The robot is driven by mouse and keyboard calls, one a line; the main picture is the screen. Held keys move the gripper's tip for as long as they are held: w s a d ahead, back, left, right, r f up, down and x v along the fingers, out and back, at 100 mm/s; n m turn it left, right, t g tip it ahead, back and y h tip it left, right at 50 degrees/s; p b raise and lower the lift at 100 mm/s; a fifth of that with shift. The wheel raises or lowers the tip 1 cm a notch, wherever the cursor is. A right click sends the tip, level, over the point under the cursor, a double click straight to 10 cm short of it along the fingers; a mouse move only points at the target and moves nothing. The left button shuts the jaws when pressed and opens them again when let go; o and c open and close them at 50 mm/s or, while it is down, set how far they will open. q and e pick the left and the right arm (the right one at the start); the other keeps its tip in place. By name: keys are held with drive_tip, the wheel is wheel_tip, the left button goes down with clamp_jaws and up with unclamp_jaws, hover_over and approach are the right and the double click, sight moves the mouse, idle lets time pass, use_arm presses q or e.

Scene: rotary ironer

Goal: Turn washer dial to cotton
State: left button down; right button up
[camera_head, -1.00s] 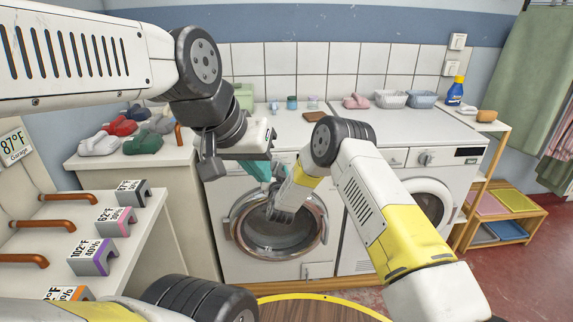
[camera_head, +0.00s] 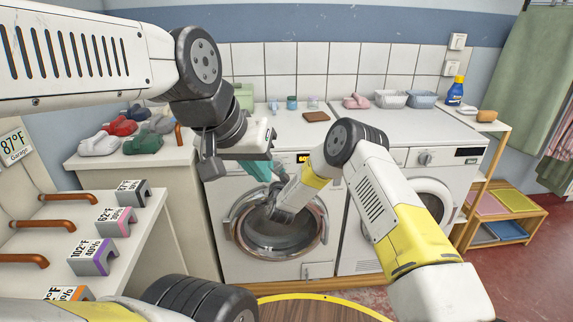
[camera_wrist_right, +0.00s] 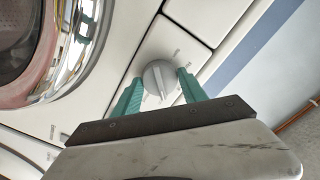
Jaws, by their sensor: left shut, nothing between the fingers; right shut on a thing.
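The washer dial (camera_wrist_right: 160,76) is a round, light grey knob with a raised ridge, on the white front panel in the right wrist view. My right gripper (camera_wrist_right: 159,80) has its two teal fingers on opposite sides of the dial, shut on it. In the head view my right arm reaches in front of the left washer (camera_head: 235,262), and its fingers cannot be made out clearly. My left gripper (camera_head: 258,168) is over the upper left of that washer, shut and empty. The arms hide the dial in the head view. The printing around it is too small to read.
The washer's round door (camera_head: 240,240) is below the grippers. A second washer (camera_head: 400,185) stands to the right. Slippers (camera_head: 143,144) crowd the left cabinet. A brown wallet (camera_head: 316,116), small jars and baskets (camera_head: 390,98) stand on top. Copper pipes (camera_head: 70,196) stick out at left.

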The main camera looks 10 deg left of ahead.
drive_tip(key=o, duration=1.4)
drive_tip(key=shift+c, duration=0.2)
drive_tip(key=v, duration=0.7)
drive_tip(key=shift+s+d, duration=0.2)
drive_tip(key=shift+s, duration=0.2)
